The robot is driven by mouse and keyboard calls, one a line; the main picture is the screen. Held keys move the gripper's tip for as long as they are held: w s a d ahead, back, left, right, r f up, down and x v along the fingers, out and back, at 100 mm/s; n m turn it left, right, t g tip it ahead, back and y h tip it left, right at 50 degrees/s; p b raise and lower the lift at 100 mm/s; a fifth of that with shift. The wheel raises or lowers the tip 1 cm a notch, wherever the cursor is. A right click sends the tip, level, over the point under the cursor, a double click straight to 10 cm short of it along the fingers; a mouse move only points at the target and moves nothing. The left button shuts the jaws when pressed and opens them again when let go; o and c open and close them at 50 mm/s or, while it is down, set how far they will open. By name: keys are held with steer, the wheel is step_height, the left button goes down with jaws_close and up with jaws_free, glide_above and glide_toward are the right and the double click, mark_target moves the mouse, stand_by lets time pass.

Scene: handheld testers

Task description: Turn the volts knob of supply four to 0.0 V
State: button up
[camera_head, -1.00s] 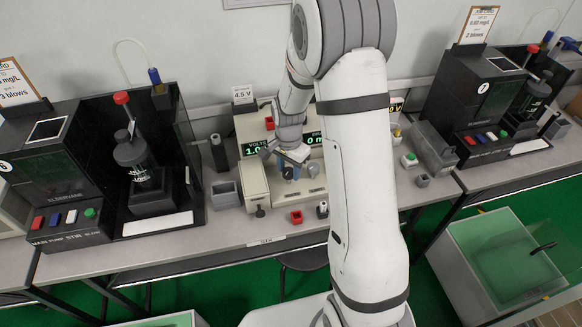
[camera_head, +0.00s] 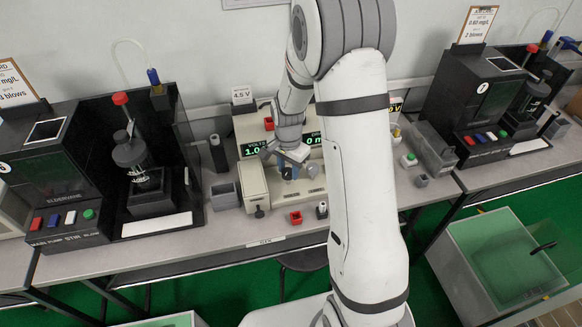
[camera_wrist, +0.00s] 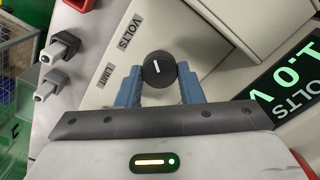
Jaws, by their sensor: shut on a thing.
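The volts knob (camera_wrist: 158,69) is a round black knob with a white pointer line, on the supply's cream front panel beside the printed word VOLTS. My gripper (camera_wrist: 158,88) has its two blue fingers on either side of the knob and is shut on it. In the head view my gripper (camera_head: 290,168) is at the front of the cream power supply (camera_head: 255,187), and the knob is mostly hidden there. The green volts display (camera_wrist: 290,84) reads 1.0 V in the wrist view. It also shows in the head view (camera_head: 252,150), partly covered by my arm.
Black tester rigs stand at left (camera_head: 150,180) and right (camera_head: 490,100). Two grey plugs (camera_wrist: 58,65) show at the wrist view's left.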

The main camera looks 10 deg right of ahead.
steer(key=shift+s+f, duration=0.1)
steer(key=n+b, duration=0.1)
steer(key=n, duration=0.2)
steer(key=shift+a+n+b, duration=0.1)
steer(key=shift+n+b, duration=0.2)
steer(key=shift+n, duration=0.1)
steer(key=shift+n+b, duration=0.5)
steer(key=shift+n, duration=1.4)
steer(key=o, duration=1)
steer(key=shift+c, duration=0.2)
steer(key=shift+o, duration=0.2)
